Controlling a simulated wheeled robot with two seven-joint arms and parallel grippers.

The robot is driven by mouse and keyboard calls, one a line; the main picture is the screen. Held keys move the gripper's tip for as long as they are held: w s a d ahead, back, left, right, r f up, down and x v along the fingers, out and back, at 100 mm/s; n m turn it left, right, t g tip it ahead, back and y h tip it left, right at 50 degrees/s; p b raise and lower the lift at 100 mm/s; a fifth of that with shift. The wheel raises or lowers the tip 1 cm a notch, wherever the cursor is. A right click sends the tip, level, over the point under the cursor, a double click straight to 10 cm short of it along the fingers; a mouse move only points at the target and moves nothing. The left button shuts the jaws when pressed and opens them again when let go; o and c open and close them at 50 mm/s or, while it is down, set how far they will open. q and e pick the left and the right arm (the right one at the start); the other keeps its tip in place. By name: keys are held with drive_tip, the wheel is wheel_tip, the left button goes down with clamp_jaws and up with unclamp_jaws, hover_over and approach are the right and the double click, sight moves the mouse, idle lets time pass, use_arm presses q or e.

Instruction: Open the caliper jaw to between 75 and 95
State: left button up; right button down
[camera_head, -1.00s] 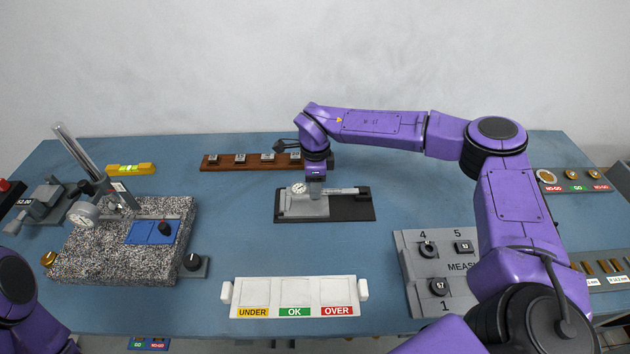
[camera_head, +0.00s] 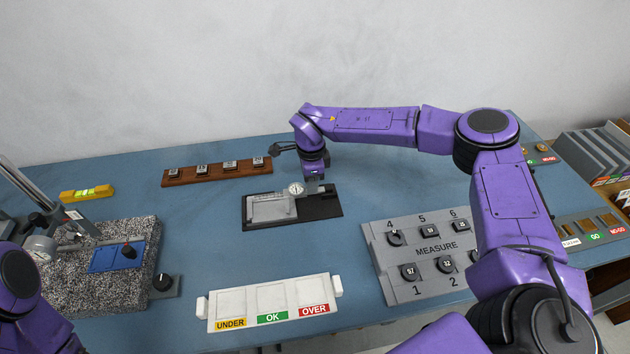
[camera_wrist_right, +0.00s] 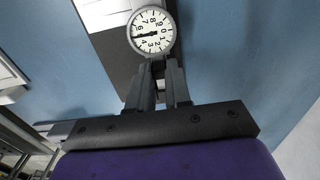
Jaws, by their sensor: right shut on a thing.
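The caliper (camera_head: 270,207) lies on a dark tray (camera_head: 325,211) in the middle of the table. Its round white dial (camera_head: 296,188) sits right of centre on the tray, with a light grey body stretching to its left. My right gripper (camera_head: 314,183) points down at the sliding part beside the dial and is shut on it. In the right wrist view the fingers (camera_wrist_right: 160,88) close on a part just below the dial (camera_wrist_right: 152,32). The dial's needle points left; its exact reading is unclear. Only part of my left arm shows.
A white sorting tray (camera_head: 272,298) marked UNDER, OK and OVER is in front. A grey MEASURE board (camera_head: 407,264) is at the right. A brown rack (camera_head: 185,178) with several blocks is behind. A granite plate (camera_head: 142,239) with a gauge stand is at the left.

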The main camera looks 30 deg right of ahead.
drive_tip(key=shift+w+a, duration=0.1)
drive_tip(key=shift+a, duration=0.15)
drive_tip(key=c, duration=1)
unclamp_jaws()
drive_tip(key=shift+d, duration=0.1)
drive_tip(key=shift+c, duration=0.2)
wheel_tip(320, 180, up, 10)
drive_tip(key=b, duration=0.2)
drive_tip(key=shift+r, duration=0.25)
drive_tip(key=shift+d, duration=0.1)
